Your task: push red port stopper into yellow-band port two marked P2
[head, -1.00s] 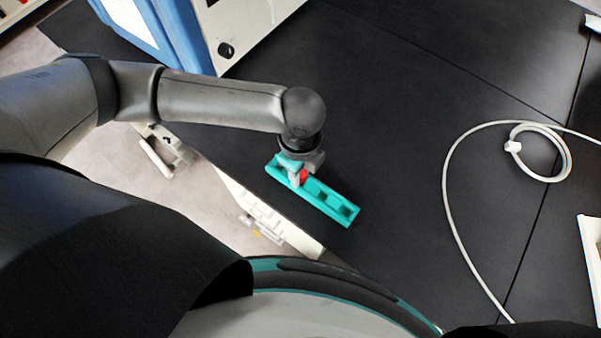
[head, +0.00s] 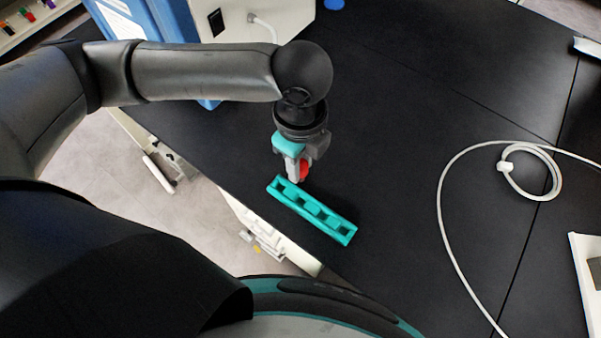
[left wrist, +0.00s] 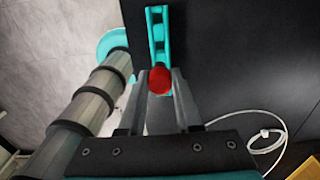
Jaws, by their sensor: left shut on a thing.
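My left gripper (head: 297,172) is shut on the red port stopper (head: 305,169). It holds the stopper above the far left end of a teal rack (head: 318,213) with several slots, which lies on the black bench. In the left wrist view, the stopper's round red head (left wrist: 160,81) sits between the two fingertips, and the teal rack (left wrist: 157,40) lies beyond it. The yellow-band port P2 cannot be made out in these views. My right gripper is not in view.
A blue and white machine (head: 255,22) stands at the back left of the bench. A coiled white cable (head: 440,205) lies on the right. A white tray (head: 580,265) is at the right edge. The bench middle is clear.

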